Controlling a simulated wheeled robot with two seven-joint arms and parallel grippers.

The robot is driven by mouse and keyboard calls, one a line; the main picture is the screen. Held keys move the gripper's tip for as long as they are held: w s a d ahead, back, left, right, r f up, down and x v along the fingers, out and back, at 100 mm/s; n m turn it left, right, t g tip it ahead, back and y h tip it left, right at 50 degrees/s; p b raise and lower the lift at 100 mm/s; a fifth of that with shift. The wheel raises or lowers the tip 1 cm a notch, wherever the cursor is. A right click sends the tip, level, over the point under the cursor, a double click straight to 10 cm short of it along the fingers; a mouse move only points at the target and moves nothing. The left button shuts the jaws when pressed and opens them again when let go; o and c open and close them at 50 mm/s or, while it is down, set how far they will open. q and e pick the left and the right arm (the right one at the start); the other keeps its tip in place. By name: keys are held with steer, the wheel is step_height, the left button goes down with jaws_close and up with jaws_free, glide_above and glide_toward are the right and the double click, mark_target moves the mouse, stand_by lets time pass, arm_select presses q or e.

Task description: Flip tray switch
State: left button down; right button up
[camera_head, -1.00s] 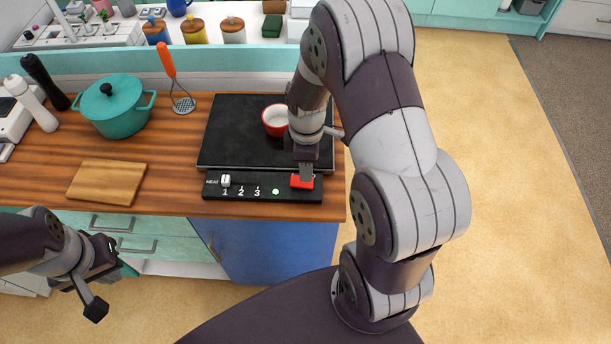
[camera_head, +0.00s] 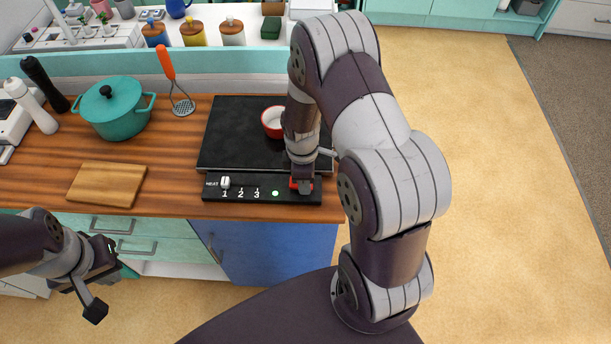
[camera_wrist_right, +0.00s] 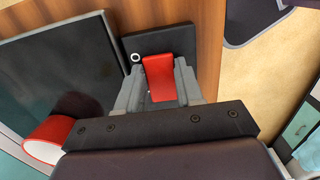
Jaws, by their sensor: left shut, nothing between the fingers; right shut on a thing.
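The red switch (camera_head: 294,185) is at the right end of the black control panel (camera_head: 240,197) along the cooktop's front edge. My right gripper (camera_head: 302,184) points down over it and hides most of it. In the right wrist view the red switch (camera_wrist_right: 160,78) sits between the two grey fingers of my right gripper (camera_wrist_right: 159,88), which is shut on it. A green light (camera_head: 275,193) glows on the panel. My left gripper (camera_head: 112,288) is shut and empty, low at the left in front of the drawers.
A red and white bowl (camera_head: 272,122) stands on the dark cooktop (camera_head: 235,130), close to my right wrist. The white heat slider (camera_head: 225,182) is at the panel's left. A cutting board (camera_head: 106,185) and teal pot (camera_head: 115,110) are further left on the counter.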

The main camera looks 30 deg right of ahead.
steer(key=shift+a+r+g+h+p, duration=0.15)
steer(key=shift+r+g+h+p, duration=0.15)
steer(key=shift+p, duration=0.1)
steer(key=shift+w+a+f+g+h+b, duration=0.2)
steer(key=shift+f+g+h+b, duration=0.35)
steer(key=shift+h+b, duration=0.45)
steer(key=shift+r+g+h, duration=0.25)
steer(key=shift+r+h, duration=0.05)
steer(key=shift+h, duration=0.2)
arm_select(q)
steer(key=shift+f, duration=0.25)
arm_select(e)
steer(key=o, duration=0.8)
steer(key=shift+c, duration=0.2)
steer(key=shift+r, duration=0.1)
